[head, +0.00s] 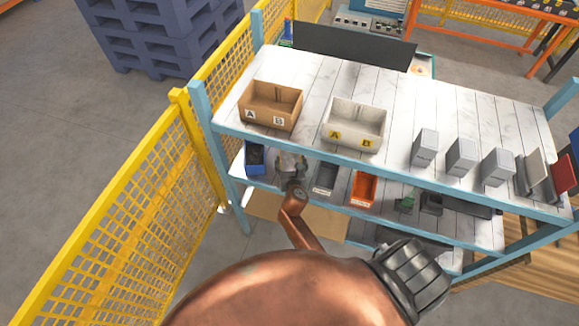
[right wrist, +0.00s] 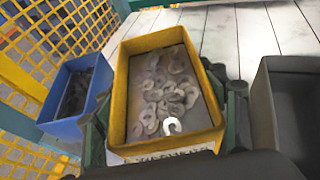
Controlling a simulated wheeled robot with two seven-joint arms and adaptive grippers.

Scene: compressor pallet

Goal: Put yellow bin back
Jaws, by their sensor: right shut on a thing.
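The yellow bin (right wrist: 213,140) fills the middle of the right wrist view and holds many grey C-shaped metal pieces. My right gripper (right wrist: 166,118) is shut on it, with one dark finger along each side wall. In the head view my right gripper (head: 290,168) reaches to the lower shelf (head: 336,204), between a blue bin (head: 256,160) and a grey bin (head: 325,178). There the gripper hides most of the yellow bin. I cannot tell whether the bin's base touches the shelf. My left gripper is not in view.
The blue bin is close on the left and the grey bin on the right. An orange bin (head: 363,188) stands farther right. The upper shelf (head: 400,115) overhangs, carrying a brown box (head: 270,106) and a white box (head: 354,124). A yellow mesh fence (head: 135,190) runs along the left.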

